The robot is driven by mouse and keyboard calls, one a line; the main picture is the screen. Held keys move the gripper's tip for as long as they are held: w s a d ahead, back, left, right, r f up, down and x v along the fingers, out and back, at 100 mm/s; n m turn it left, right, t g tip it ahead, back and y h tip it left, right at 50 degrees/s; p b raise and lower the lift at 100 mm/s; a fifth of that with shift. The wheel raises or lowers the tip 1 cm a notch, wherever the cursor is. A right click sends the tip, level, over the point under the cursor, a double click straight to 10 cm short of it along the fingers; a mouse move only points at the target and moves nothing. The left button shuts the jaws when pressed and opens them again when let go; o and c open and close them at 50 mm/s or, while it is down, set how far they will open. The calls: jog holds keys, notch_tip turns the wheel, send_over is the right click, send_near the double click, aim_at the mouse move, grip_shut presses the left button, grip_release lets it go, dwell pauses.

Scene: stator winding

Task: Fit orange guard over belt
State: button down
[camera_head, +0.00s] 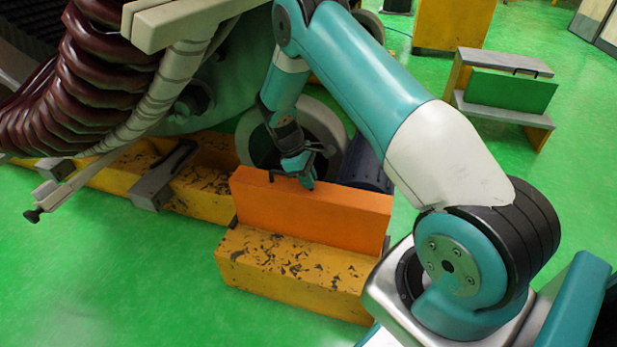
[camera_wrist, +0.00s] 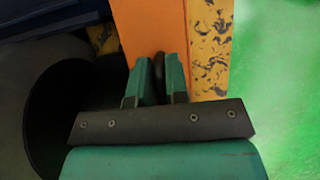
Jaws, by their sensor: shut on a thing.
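The orange guard (camera_head: 310,211) is a long upright panel in the middle of the head view. It stands behind the worn yellow beam (camera_head: 290,268). My gripper (camera_head: 301,180) is at the guard's top edge, left of its middle. In the wrist view my gripper (camera_wrist: 161,75) has its two teal fingers shut on a dark handle (camera_wrist: 159,66) on the orange guard (camera_wrist: 148,25). The belt cannot be made out; the guard and my arm hide much of the space behind. A grey wheel (camera_head: 322,127) and a dark blue cylinder (camera_head: 366,168) show behind the guard.
A large machine with dark red coils (camera_head: 105,85) fills the upper left. A grey clamp block (camera_head: 160,178) sits on the yellow base at left. A bench with a green panel (camera_head: 510,92) stands at upper right. Green floor is clear at lower left.

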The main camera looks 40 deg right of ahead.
jog(key=shift+f, duration=0.25)
jog(key=c, duration=1)
grip_release()
jog(key=shift+f, duration=0.1)
jog(key=shift+c, duration=0.2)
jog(key=p+v, duration=0.5)
jog(key=v, duration=1.2)
jog(key=shift+r, duration=0.3)
jog(key=shift+d, duration=0.15)
